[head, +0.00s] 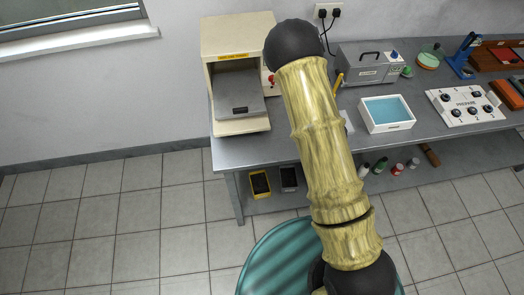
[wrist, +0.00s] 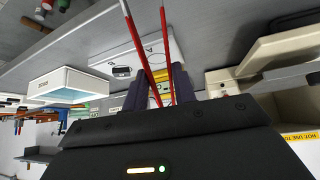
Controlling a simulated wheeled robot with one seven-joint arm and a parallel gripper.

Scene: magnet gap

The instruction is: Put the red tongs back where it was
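The red tongs (wrist: 149,68) show in the wrist view as two thin red arms with pale ends, spread apart and pointing up the picture. My gripper (wrist: 159,86) has its dark fingers on either side of the tongs' near part and seems to be shut on them. Where the fingers touch the tongs is partly hidden. A white plate with markings (wrist: 158,48) lies on the bench behind the tongs. In the head view my arm hides the gripper and the tongs.
The grey bench (head: 290,143) carries a cream oven-like box (head: 238,130) with an open front, a white tray with blue inside (head: 389,126), a grey metal box (head: 365,77) and a switch panel (head: 468,117). A green round stool (head: 265,263) stands in front.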

